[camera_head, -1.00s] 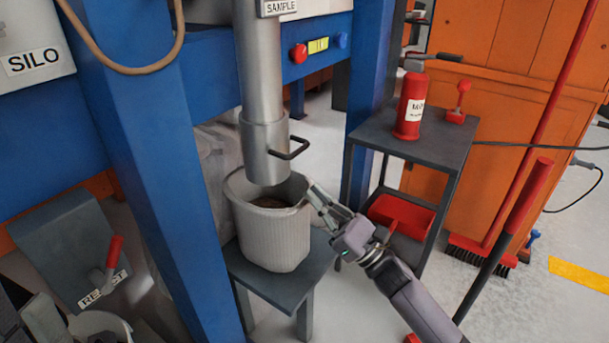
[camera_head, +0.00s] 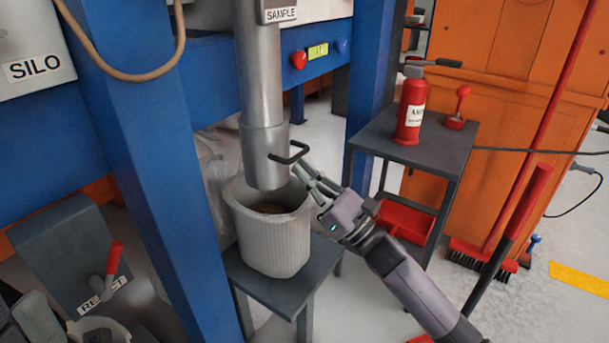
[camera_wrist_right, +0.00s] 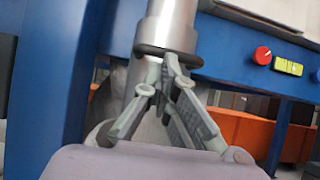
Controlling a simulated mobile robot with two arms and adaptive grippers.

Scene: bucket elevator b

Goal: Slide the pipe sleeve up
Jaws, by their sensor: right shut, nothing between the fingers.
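The grey metal pipe sleeve (camera_head: 264,160) sits around the lower end of the vertical pipe (camera_head: 260,75). Its lower end hangs inside the mouth of the white ribbed bucket (camera_head: 272,245). A dark bar handle (camera_head: 291,153) sticks out from the sleeve's right side. My right gripper (camera_head: 300,172) is just below the handle, to the right of the sleeve, with its fingers shut and empty. In the right wrist view the fingertips (camera_wrist_right: 170,65) are just under the dark handle (camera_wrist_right: 166,52); whether they touch it I cannot tell. My left gripper is out of view.
The bucket stands on a small grey stand (camera_head: 300,285). A blue post (camera_head: 150,180) rises to the left. A grey side table (camera_head: 385,130) with a red bottle (camera_head: 411,110) stands to the right.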

